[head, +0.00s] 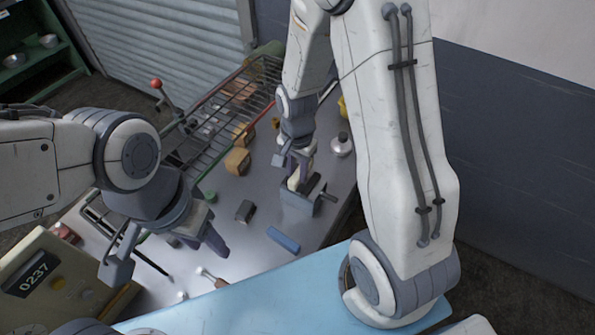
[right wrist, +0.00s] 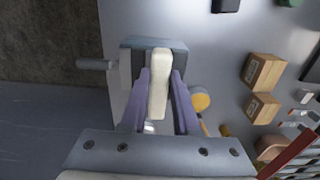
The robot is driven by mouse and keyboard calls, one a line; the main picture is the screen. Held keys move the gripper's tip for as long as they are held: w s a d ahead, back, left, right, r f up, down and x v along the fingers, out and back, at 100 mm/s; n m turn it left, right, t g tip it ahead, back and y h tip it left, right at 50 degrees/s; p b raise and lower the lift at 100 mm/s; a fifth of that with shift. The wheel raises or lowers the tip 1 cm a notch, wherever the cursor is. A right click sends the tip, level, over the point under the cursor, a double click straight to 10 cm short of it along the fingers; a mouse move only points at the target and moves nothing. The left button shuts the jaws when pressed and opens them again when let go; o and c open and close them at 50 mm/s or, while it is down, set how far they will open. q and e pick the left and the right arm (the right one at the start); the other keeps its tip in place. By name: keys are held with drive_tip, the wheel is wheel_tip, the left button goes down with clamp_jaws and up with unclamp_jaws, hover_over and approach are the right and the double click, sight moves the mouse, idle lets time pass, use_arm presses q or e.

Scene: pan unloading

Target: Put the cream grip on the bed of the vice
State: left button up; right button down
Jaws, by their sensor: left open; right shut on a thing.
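The cream grip (right wrist: 159,82) is a pale, long bar held between the purple fingers of my right gripper (right wrist: 160,92). In the head view the grip (head: 294,181) shows below my right gripper (head: 297,168), partly covered by the fingers. The vice (head: 299,203) is a blue-grey block with a side handle. In the right wrist view the vice (right wrist: 178,44) lies behind the grip, whose far end overlaps it. I cannot tell whether the grip touches the bed. My left gripper (head: 168,250) is open and empty over the near left of the table.
A dark block (head: 245,211) and a blue bar (head: 283,239) lie in front of the vice. A silver rounded object (head: 341,146) stands behind it, near the right edge.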

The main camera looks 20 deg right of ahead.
sight(298, 174)
drive_tip(key=shift+f, duration=0.65)
drive_tip(key=shift+f, duration=0.2)
drive_tip(key=c, duration=0.7)
unclamp_jaws()
drive_tip(key=shift+o, duration=0.2)
drive_tip(key=shift+r, duration=0.2)
wheel_tip(298, 174, up, 12)
drive_tip(key=f+b, duration=0.1)
drive_tip(key=b, duration=0.1)
drive_tip(key=s+a+r+n, duration=0.2)
drive_tip(key=s+a+n, duration=0.4)
drive_tip(key=s+n, duration=0.2)
drive_tip(key=s+a+r+n+y, duration=0.1)
drive_tip(key=s+a+r+n, duration=0.1)
drive_tip(key=s+a+n, duration=0.4)
drive_tip(key=s+n, duration=0.3)
drive_tip(key=s, duration=0.1)
drive_tip(key=shift+a+r+n, duration=0.15)
drive_tip(key=shift+a+n, duration=0.05)
drive_tip(key=shift+n, duration=0.1)
